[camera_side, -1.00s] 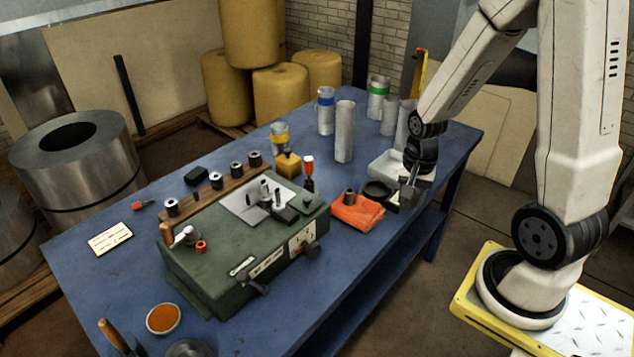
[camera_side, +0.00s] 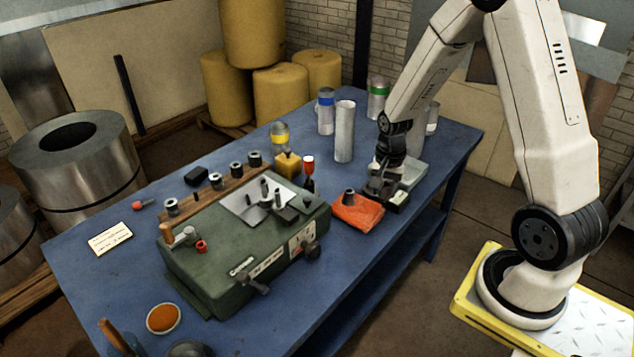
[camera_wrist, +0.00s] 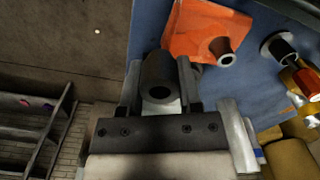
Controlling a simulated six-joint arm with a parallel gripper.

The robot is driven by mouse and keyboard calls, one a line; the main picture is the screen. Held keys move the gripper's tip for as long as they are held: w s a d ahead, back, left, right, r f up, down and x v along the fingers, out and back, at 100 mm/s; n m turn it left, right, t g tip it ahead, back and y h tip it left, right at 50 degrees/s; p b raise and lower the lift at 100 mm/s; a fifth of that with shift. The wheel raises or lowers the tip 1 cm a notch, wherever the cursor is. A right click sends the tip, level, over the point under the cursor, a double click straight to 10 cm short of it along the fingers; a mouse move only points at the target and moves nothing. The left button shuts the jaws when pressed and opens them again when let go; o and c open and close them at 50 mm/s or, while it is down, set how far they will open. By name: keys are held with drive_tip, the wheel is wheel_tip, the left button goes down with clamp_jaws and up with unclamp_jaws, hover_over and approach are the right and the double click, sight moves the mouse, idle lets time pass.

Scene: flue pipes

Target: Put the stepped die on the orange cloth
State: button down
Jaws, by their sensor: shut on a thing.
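My gripper (camera_wrist: 160,92) shows at the bottom middle of the wrist view, shut on a dark grey bored piece (camera_wrist: 157,67) that seems to be the stepped die; its steps are not clear. In the side view my gripper (camera_side: 382,190) is low over the table, just right of the orange cloth (camera_side: 369,218), and hides the piece. The folded cloth also shows at the top of the wrist view (camera_wrist: 190,28). Another small grey bored die (camera_side: 349,193) stands on the cloth.
A pale tray (camera_side: 414,172) lies behind my gripper, and grey tubes (camera_side: 344,135) stand farther back. Several dies sit on a wooden rack (camera_side: 205,193).

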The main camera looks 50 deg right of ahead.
hover_over(366, 211)
drive_tip(key=f, duration=0.5)
drive_tip(key=shift+s+a+f, duration=0.1)
drive_tip(key=shift+s+f, duration=0.2)
drive_tip(key=shift+w+f, duration=0.25)
drive_tip(key=shift+f, duration=1.6)
drive_tip(key=shift+f, duration=0.15)
drive_tip(key=shift+c, duration=1.4)
unclamp_jaws()
